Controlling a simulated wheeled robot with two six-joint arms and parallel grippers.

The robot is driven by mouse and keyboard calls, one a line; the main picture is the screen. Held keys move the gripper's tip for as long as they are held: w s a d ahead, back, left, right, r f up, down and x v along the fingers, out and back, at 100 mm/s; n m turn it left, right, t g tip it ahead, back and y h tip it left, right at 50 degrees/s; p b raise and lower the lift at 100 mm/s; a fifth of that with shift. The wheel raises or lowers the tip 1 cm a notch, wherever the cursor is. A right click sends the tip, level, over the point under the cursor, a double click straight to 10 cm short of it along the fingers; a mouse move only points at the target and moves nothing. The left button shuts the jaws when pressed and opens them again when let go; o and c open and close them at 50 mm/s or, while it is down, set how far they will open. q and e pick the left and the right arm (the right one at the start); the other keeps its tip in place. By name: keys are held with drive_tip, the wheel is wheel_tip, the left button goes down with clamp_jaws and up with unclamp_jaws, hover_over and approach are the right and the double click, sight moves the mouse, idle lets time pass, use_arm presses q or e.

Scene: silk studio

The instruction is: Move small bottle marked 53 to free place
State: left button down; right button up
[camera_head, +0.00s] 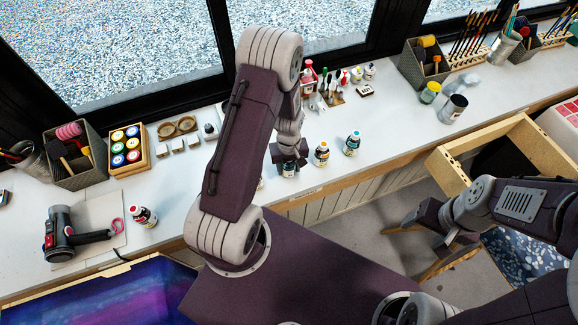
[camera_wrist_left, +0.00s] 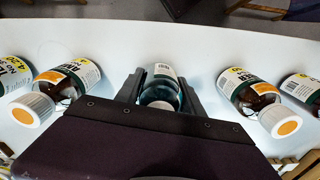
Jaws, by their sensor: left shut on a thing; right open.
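My left gripper (camera_head: 289,158) is at the front part of the white counter, shut on a small dark bottle (camera_head: 288,172). In the left wrist view the bottle (camera_wrist_left: 162,92) stands between the two fingers, with a pale label. Its number cannot be read, and its cap is partly hidden by my gripper. I cannot tell whether it touches the counter. An orange-capped bottle (camera_head: 321,154) and a blue-capped bottle (camera_head: 352,144) stand to its right. My right gripper (camera_head: 428,222) is open and empty, away from the counter at the right.
The left wrist view shows white-capped bottles close on both sides, left (camera_wrist_left: 62,84) and right (camera_wrist_left: 252,96). A red-capped bottle (camera_head: 143,217) stands beside a dark handheld tool (camera_head: 62,238). A tray of paint jars (camera_head: 130,148) stands further back. Bare counter (camera_head: 395,125) lies right of the blue-capped bottle.

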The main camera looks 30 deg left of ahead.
use_arm(q)
drive_tip(key=shift+w+f, duration=0.1)
drive_tip(key=shift+f, duration=0.15)
drive_tip(key=c, duration=0.7)
unclamp_jaws()
wheel_tip(320, 180, up, 12)
drive_tip(key=shift+r, duration=0.25)
drive_tip(key=shift+s+d+r+m+t, duration=0.2)
drive_tip(key=shift+s+d+r+m, duration=0.5)
drive_tip(key=shift+s+m, duration=0.65)
drive_tip(key=shift+s+d+r+m+t, duration=0.2)
drive_tip(key=shift+s+d+r+m, duration=0.35)
drive_tip(key=shift+s+d+m, duration=0.6)
drive_tip(key=shift+s+d+r+m+t, duration=0.2)
drive_tip(key=shift+s+d+r+m, duration=0.4)
drive_tip(key=shift+s+m, duration=0.95)
